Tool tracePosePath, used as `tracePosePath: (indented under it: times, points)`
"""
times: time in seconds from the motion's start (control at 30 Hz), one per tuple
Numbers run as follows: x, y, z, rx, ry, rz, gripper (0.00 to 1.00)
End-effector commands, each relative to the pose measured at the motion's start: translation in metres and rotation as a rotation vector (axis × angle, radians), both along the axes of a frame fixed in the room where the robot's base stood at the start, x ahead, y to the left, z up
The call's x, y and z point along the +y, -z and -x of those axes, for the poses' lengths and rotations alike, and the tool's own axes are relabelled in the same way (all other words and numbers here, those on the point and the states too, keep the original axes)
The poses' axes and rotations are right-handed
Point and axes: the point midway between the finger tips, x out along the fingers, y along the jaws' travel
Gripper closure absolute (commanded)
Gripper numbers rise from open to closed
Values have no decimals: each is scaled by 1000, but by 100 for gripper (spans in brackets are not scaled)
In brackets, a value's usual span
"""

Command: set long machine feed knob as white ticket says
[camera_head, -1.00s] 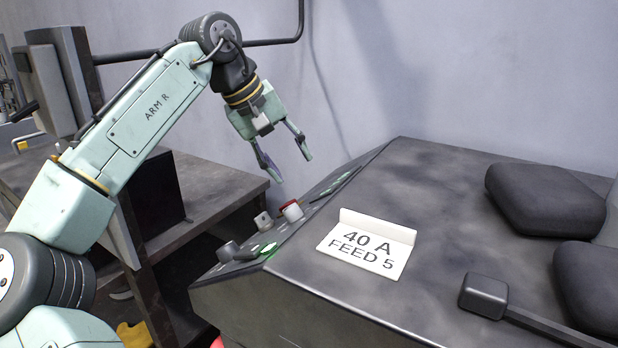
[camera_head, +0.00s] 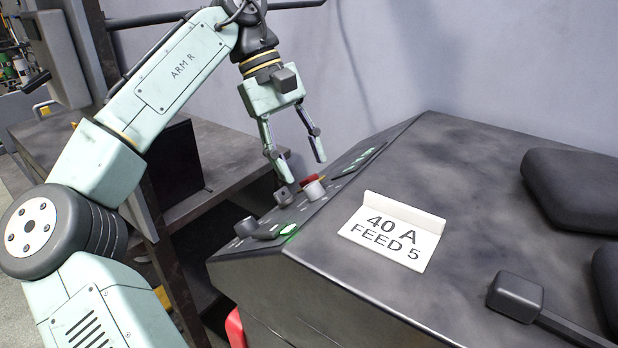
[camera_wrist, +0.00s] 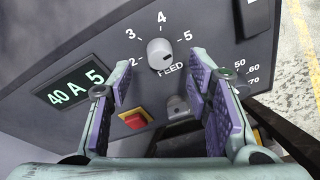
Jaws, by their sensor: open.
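The white ticket (camera_head: 395,232), reading "40 A FEED 5", stands on top of the long dark machine (camera_head: 455,165). The pale feed knob (camera_wrist: 160,54) sits on the panel, marked FEED, with 2, 3, 4 and 5 around it. A dark mark shows at its lower right; I cannot tell surely which number it points to. It appears as a white knob (camera_head: 314,190) in the head view. My gripper (camera_head: 301,168) is open and empty above the panel, fingers pointing down. In the wrist view, my gripper (camera_wrist: 157,88) has the knob ahead of its fingers, apart from them.
A display (camera_wrist: 75,92) reads "40 A 5". A red button on yellow (camera_wrist: 133,120) and a grey knob (camera_wrist: 178,106) lie close by. Another dial, marked 50 to 70, is partly hidden by a finger. A dark lever (camera_head: 516,297) lies on the machine top.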

Motion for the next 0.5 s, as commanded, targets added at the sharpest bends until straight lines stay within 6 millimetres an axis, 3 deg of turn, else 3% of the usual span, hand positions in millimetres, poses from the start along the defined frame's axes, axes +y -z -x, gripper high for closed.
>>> tracePosePath:
  times: [0.2, 0.5]
  points:
    - [-12, 27, 7, 0, 5, 2, 55]
    - [-16, 38, 10, -2, 0, 1, 55]
